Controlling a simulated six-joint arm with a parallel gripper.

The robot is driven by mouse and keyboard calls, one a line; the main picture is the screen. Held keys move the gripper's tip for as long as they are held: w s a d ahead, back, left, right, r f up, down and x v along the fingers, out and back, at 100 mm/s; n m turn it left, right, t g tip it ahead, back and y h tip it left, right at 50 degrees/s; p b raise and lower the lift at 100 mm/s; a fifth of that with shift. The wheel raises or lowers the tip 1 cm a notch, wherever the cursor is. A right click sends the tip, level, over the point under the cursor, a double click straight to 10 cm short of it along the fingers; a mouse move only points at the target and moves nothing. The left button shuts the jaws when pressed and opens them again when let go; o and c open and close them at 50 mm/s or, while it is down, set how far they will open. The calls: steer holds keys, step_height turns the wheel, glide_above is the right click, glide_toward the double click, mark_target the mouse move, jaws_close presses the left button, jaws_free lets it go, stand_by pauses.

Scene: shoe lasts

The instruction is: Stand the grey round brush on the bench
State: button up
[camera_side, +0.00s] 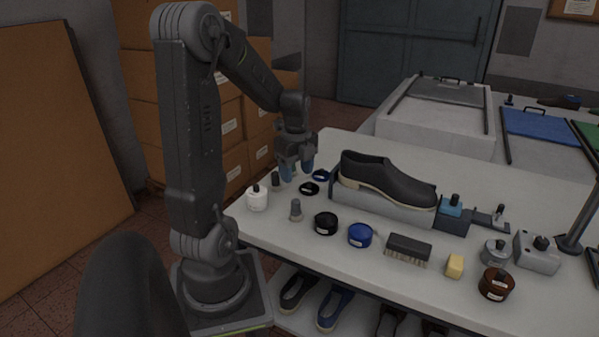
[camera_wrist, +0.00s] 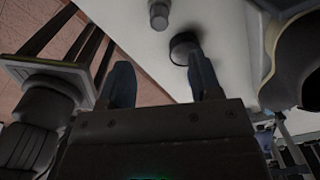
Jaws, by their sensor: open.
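My gripper (camera_side: 297,171) is open, its blue fingertips apart, above the bench's far left end. It also shows in the wrist view (camera_wrist: 162,80), with nothing between the fingers. A small grey round piece with a narrower top, seemingly the grey round brush (camera_side: 296,210), stands on the bench (camera_side: 270,228) in front of my gripper, apart from it. A similar dark grey piece (camera_side: 276,181) stands just left of the fingers, so I cannot be sure which is the brush. In the wrist view a grey round piece (camera_wrist: 158,14) shows at the top, beyond the fingers.
A white jar (camera_side: 257,199) stands at the left edge. Black lids (camera_side: 309,188), a black tin (camera_side: 326,223) and a blue tin (camera_side: 360,235) lie nearby. A dark shoe on a grey stand (camera_side: 387,205) is to the right. A brush (camera_side: 408,249) lies near the front.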

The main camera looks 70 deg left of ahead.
steer(key=s+d+r+n+t, duration=0.1)
steer(key=d+r+n, duration=0.4)
steer(key=d, duration=0.8)
steer(key=s+d+r+n+t, duration=0.1)
steer(key=d+r+n+t, duration=0.3)
steer(key=d+n, duration=0.4)
steer(key=d+r, duration=0.1)
steer(key=d, duration=0.5)
steer(key=shift+r+t, duration=0.15)
steer(key=shift+t, duration=0.15)
